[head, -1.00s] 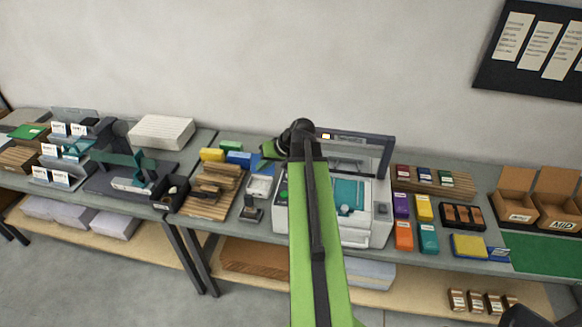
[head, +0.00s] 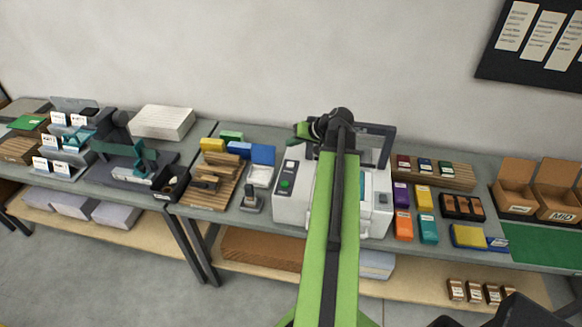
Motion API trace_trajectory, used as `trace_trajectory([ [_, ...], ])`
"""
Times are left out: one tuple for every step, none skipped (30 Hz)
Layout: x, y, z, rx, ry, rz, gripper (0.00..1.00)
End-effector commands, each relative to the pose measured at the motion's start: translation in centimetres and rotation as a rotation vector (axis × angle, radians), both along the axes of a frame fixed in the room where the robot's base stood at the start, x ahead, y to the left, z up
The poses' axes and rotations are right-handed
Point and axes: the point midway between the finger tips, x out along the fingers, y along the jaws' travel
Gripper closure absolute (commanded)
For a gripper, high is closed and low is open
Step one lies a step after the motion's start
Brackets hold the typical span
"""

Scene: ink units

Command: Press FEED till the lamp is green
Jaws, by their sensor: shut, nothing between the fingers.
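A white machine (head: 293,210) with a dark raised frame (head: 378,131) stands on the bench in the head view. A green button (head: 285,184) shows on its left front panel; its label is too small to read. My green arm crosses in front of the machine and hides its middle. The lamp on the top bar is hidden behind my arm. My gripper (head: 300,131) shows small at the arm's far end, shut and empty. It appears above the left part of the machine, apart from the green button.
Left of the machine are a small dark stand (head: 250,199), a wooden rack (head: 203,187) and blue and yellow boxes. Right are coloured cartons (head: 428,229), a dark tray (head: 462,207) and open cardboard boxes (head: 515,188).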

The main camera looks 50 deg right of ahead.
Motion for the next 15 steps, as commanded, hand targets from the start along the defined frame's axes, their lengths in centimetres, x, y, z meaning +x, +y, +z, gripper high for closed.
trace_trajectory([
  [0.0,0.0,-1.4,0.0,0.0,0.0,1.0],
  [0.0,0.0,-1.9,0.0,0.0,0.0,1.0],
  [0.0,0.0,-2.5,0.0,0.0,0.0,1.0],
  [0.0,0.0,-3.0,0.0,0.0,0.0,1.0],
  [0.0,0.0,-3.5,0.0,0.0,0.0,1.0],
  [0.0,0.0,-4.1,0.0,0.0,0.0,1.0],
  [0.0,0.0,-4.6,0.0,0.0,0.0,1.0],
  [0.0,0.0,-5.0,0.0,0.0,0.0,1.0],
  [0.0,0.0,-5.6,0.0,0.0,0.0,1.0],
  [0.0,0.0,-5.9,-0.001,0.001,-0.001,1.0],
  [0.0,0.0,-6.3,0.0,0.001,-0.001,1.0],
  [0.0,0.0,-6.6,0.0,0.001,-0.001,1.0],
  [0.0,0.0,-6.8,0.0,0.001,-0.001,1.0],
  [0.0,0.0,-7.0,0.0,0.001,-0.001,1.0],
  [0.0,0.0,-7.1,0.0,0.001,-0.001,1.0],
])
